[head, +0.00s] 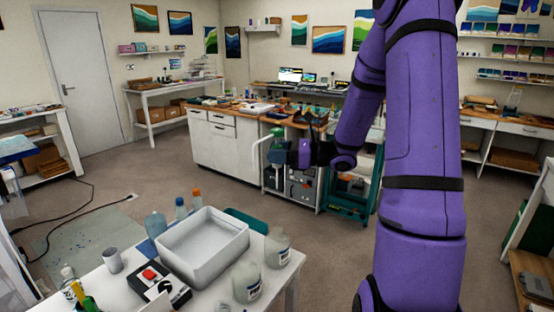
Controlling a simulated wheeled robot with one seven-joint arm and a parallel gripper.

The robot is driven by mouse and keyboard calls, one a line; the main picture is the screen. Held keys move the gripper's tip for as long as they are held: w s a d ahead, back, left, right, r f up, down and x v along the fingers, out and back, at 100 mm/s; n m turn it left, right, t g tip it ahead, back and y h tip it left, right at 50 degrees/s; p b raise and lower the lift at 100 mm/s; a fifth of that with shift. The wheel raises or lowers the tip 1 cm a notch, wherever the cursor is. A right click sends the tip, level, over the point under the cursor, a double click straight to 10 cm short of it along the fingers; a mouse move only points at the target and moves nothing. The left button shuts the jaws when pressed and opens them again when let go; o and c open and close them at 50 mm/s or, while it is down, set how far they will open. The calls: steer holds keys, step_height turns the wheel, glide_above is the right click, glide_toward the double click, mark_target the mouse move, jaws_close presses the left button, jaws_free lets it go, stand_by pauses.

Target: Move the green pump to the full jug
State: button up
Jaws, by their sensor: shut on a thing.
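My purple arm reaches out from the right, and my gripper (285,151) is shut on the green pump (277,138), high in the air past the near table. The pump has a green head, and a pale curved tube at its left seems to belong to it. My gripper hides part of it. Two clear jugs with white labels stand on the near table's right end, a front jug (247,283) and a back jug (277,248). I cannot tell which jug is full. The pump is apart from both jugs, beyond them in the picture.
The white near table (209,287) holds a grey-white tray (203,240), a black box with a red button (159,283), a grey cup (113,260) and several small bottles. A white cabinet (225,147) stands behind. Open floor lies between.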

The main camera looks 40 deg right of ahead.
mark_target(277, 137)
steer(key=shift+r, duration=2.15)
